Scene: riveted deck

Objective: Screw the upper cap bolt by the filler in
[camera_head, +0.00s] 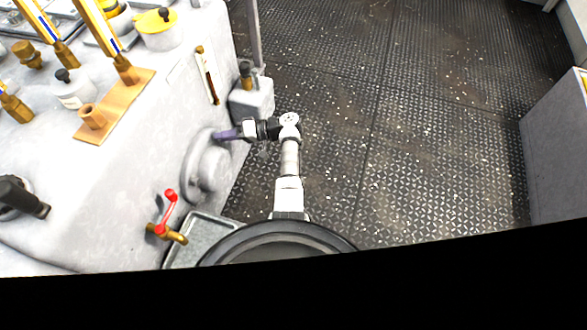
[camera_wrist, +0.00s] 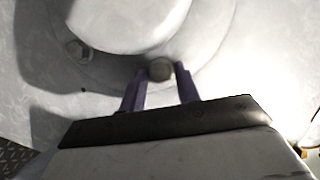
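A round grey cap (camera_head: 205,168) projects from the side of the pale machine, and it fills the top of the wrist view (camera_wrist: 130,22). A bolt head (camera_wrist: 160,69) sits at the cap's rim, between my gripper's tips. A second bolt (camera_wrist: 79,51) sits further left on the same flange. My gripper (camera_wrist: 161,72) has purple fingers, one on each side of the first bolt, with narrow gaps showing. In the head view my gripper (camera_head: 222,135) reaches the cap's upper edge, and the bolt is hidden there. How deep the bolt sits, I cannot tell.
A grey block with a brass fitting (camera_head: 246,76) stands just above my gripper. A red-handled brass valve (camera_head: 168,215) and a metal tray (camera_head: 200,235) are below the cap. The deck floor (camera_head: 400,120) to the right is clear up to a grey cabinet (camera_head: 560,150).

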